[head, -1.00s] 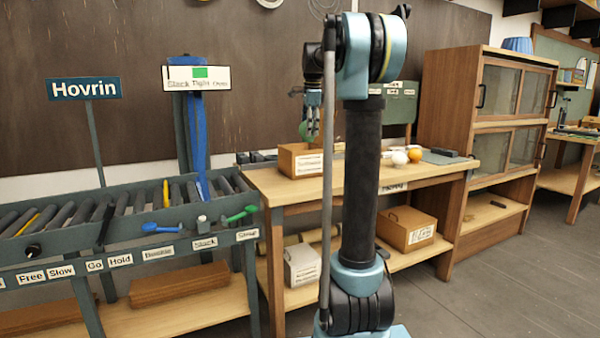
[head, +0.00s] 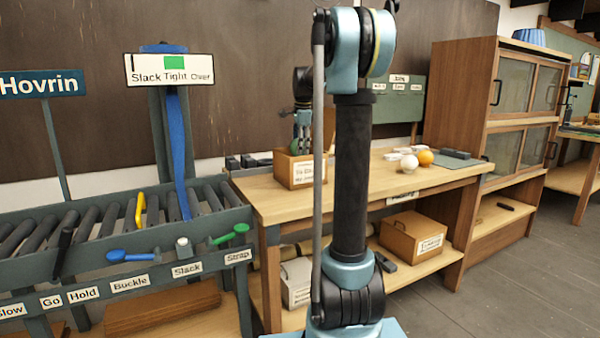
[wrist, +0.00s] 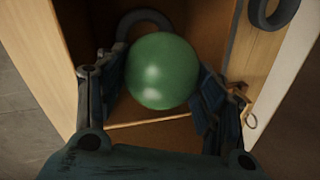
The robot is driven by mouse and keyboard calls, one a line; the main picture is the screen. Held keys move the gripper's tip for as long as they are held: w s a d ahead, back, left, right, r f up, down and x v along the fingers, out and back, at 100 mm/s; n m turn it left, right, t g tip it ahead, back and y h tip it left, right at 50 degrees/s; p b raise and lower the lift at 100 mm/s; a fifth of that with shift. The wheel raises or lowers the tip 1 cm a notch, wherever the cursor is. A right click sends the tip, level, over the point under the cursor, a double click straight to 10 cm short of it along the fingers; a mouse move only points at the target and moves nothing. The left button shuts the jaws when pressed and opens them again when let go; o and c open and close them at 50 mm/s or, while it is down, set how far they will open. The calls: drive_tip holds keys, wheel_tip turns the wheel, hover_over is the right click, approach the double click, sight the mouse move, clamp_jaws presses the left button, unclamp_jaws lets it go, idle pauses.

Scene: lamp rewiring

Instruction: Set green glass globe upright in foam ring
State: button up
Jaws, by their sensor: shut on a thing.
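The green glass globe (wrist: 162,72) is between the fingers of my gripper (wrist: 160,76) in the wrist view. The gripper is shut on it. Globe and fingers are over the open wooden box (wrist: 215,30). A grey foam ring (wrist: 143,17) shows behind the globe, partly covered by it. I cannot tell whether the globe touches the ring.
A second dark ring (wrist: 273,12) lies at the upper right in the wrist view. On the bench (head: 262,203), a white ball (head: 409,163) and an orange ball (head: 425,157) sit right of the box. A roller rack (head: 90,262) stands at left. Bare bench top lies between box and balls.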

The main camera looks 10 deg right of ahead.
drive_tip(key=shift+s+d+x, duration=0.1)
drive_tip(key=shift+s+x, duration=0.15)
drive_tip(key=shift+x, duration=1)
drive_tip(key=shift+s+d+x, duration=0.1)
drive_tip(key=shift+s+x, duration=0.15)
drive_tip(key=shift+x, duration=1)
drive_tip(key=shift+s+x, duration=0.25)
drive_tip(key=shift+x, duration=0.95)
drive_tip(key=shift+f, duration=0.45)
drive_tip(key=o, duration=0.8)
drive_tip(key=shift+f, duration=0.1)
drive_tip(key=v, duration=1.2)
drive_tip(key=shift+s+r, duration=0.15)
drive_tip(key=shift+r, duration=0.2)
drive_tip(key=s+f+n, duration=0.6)
drive_tip(key=s+f, duration=0.3)
drive_tip(key=s, duration=0.4)
drive_tip(key=s+f+n, duration=0.5)
drive_tip(key=s+f, duration=0.5)
drive_tip(key=s, duration=0.4)
drive_tip(key=s+f+n, duration=0.6)
drive_tip(key=s+f, duration=0.4)
drive_tip(key=s, duration=0.4)
drive_tip(key=shift+s+a+f+n, duration=0.15)
drive_tip(key=shift+a+f+n, duration=0.15)
drive_tip(key=shift+a, duration=0.1)
